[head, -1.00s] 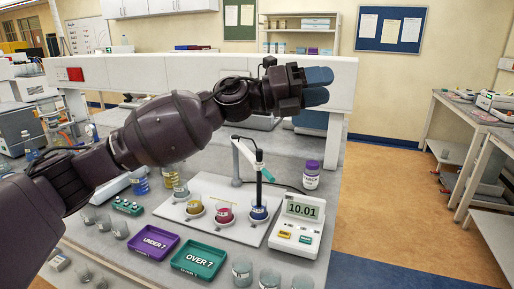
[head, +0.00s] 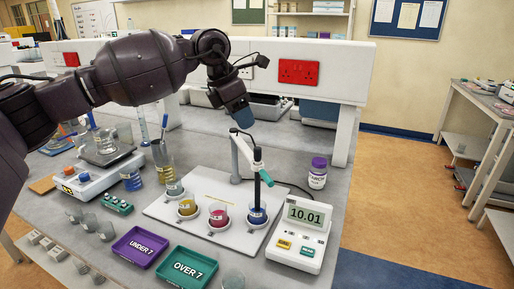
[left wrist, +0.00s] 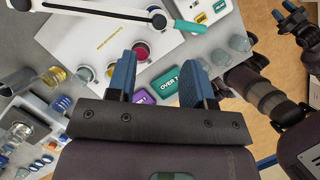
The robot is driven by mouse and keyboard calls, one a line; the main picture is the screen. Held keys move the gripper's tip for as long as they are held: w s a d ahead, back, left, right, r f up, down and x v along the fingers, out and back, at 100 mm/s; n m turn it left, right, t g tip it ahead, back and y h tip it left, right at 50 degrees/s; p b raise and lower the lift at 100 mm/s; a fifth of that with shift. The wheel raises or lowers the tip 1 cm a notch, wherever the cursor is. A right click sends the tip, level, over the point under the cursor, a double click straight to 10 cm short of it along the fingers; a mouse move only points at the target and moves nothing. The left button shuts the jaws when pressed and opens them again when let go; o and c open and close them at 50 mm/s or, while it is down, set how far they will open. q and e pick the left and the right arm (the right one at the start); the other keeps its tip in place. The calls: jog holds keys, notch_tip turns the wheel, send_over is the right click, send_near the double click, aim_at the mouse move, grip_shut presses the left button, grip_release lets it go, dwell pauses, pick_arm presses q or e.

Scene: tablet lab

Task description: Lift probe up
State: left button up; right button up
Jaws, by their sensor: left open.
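The probe (head: 263,187) is a dark rod with a teal grip, hanging upright from a white stand arm (head: 242,153). Its lower end is in the beaker of blue liquid (head: 256,216). The white arm (left wrist: 105,10) and teal grip (left wrist: 188,26) also show in the left wrist view. My left gripper (head: 240,117) is above and slightly behind the grip in the head view, pointing down and apart from it. In the left wrist view its blue fingers (left wrist: 162,82) are spread and empty. My right gripper (left wrist: 284,11) is small at that view's upper right; its jaw opening is unclear.
The meter (head: 300,236) reads 10.01, right of the blue beaker. Yellow (head: 187,208) and pink (head: 218,215) beakers stand beside it on a white board (head: 180,221). A purple-capped bottle (head: 317,173) stands behind. UNDER 7 (head: 140,246) and OVER 7 (head: 187,268) trays lie in front.

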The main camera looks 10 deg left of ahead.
aim_at(257, 147)
pick_arm(q)
jog(key=x, duration=1)
jog(key=shift+w+d+f, duration=0.15)
jog(key=shift+w+f, duration=0.05)
grip_shut()
